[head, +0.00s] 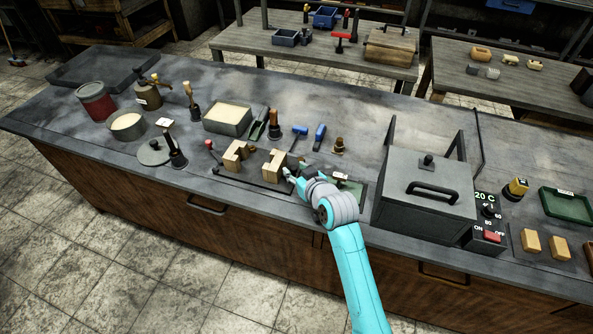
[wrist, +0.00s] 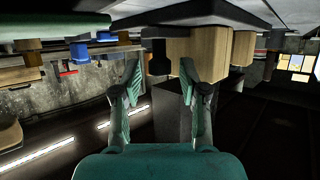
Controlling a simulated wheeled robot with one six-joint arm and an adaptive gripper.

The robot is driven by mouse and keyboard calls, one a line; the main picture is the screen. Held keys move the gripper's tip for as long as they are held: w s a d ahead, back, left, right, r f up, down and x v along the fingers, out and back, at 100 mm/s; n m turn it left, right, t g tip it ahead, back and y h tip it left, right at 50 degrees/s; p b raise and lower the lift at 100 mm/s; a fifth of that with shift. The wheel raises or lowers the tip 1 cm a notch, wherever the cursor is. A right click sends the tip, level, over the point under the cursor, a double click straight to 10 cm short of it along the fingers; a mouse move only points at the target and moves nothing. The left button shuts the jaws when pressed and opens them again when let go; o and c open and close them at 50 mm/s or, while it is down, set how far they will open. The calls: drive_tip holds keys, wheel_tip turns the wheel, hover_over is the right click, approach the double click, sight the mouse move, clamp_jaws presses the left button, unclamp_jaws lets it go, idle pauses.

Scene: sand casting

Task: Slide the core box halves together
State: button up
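The two wooden core box halves stand on a dark plate (head: 250,180) on the bench: the left half (head: 236,155) and the right half (head: 274,166), with a gap between them. My gripper (head: 288,173) is close to the right side of the right half. In the wrist view the picture is upside down, and my gripper (wrist: 160,72) has its fingers apart. One fingertip overlaps the near wooden half (wrist: 209,52); contact cannot be told. A dark block-like part (wrist: 157,57) beside that half shows between the fingertips. The other half (wrist: 243,48) is behind.
A grey lidded box (head: 425,195) stands right of my arm. A red-knobbed rod (head: 209,145) is left of the halves. A green-edged tray (head: 352,187) is beside my wrist.

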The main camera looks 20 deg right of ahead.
sight(281, 167)
clamp_jaws()
drive_tip(key=shift+w+a, duration=1.45)
drive_tip(key=shift+a, duration=0.25)
drive_tip(key=shift+o, duration=1.7)
unclamp_jaws()
drive_tip(key=shift+w+a, duration=0.1)
drive_tip(key=v, duration=1.2)
drive_tip(key=shift+f, duration=0.1)
